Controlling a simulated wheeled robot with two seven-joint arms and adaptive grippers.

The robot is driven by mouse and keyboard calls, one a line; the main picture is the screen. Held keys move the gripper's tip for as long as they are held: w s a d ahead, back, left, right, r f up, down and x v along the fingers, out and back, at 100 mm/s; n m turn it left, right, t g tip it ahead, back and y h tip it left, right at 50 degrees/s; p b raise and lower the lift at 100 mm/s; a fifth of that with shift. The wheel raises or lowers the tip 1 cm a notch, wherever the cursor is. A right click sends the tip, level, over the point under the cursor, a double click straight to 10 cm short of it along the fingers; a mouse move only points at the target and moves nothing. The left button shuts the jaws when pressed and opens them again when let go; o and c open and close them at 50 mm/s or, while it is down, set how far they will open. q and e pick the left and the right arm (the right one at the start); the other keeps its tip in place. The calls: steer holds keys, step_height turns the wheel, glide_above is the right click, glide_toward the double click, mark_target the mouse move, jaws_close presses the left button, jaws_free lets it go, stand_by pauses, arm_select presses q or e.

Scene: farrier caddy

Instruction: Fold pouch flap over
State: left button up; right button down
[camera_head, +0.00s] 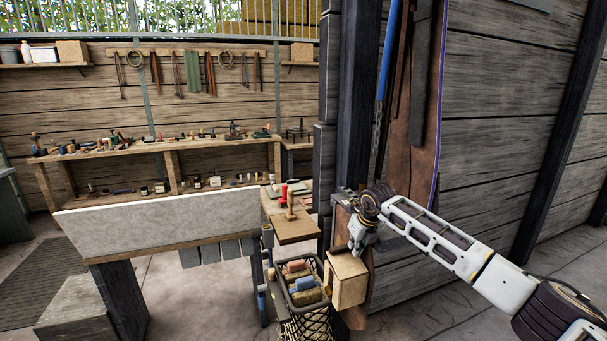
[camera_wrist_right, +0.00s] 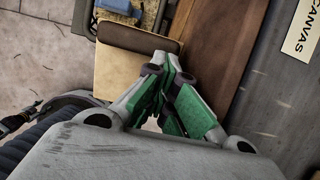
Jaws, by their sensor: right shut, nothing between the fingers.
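A tan, box-shaped pouch (camera_head: 347,281) hangs low beside the dark post in the head view. A brown flap-like piece (camera_head: 341,232) stands above it, partly hidden by my gripper. My right gripper (camera_head: 357,246) is just above the pouch's top, by this piece. In the right wrist view, the gripper (camera_wrist_right: 168,78) has its green-padded fingers together with nothing between them. The pouch's tan face (camera_wrist_right: 122,75) lies beyond and left of the fingertips, with a dark brown rounded edge along its far side. I cannot tell whether the fingertips touch anything. My left gripper is out of view.
A netted basket (camera_head: 297,319) with rolled items stands left of the pouch. A small wooden shelf (camera_head: 297,229) and a pale-topped bench (camera_head: 165,219) are farther left. The dark post (camera_head: 349,100) rises behind. A CANVAS label (camera_wrist_right: 300,35) is on the right in the wrist view.

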steer(key=shift+d+f, duration=0.1)
steer(key=shift+f, duration=0.05)
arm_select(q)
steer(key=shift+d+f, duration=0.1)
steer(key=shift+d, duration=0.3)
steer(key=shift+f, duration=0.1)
arm_select(e)
steer(key=shift+f, duration=0.2)
steer(key=shift+r, duration=0.1)
steer(key=shift+s+d+r, duration=0.1)
steer(key=shift+d+r, duration=0.1)
steer(key=shift+r, duration=0.25)
steer(key=shift+s+d+r+p, duration=0.15)
steer(key=shift+s+r+p, duration=0.25)
steer(key=shift+r+p, duration=0.15)
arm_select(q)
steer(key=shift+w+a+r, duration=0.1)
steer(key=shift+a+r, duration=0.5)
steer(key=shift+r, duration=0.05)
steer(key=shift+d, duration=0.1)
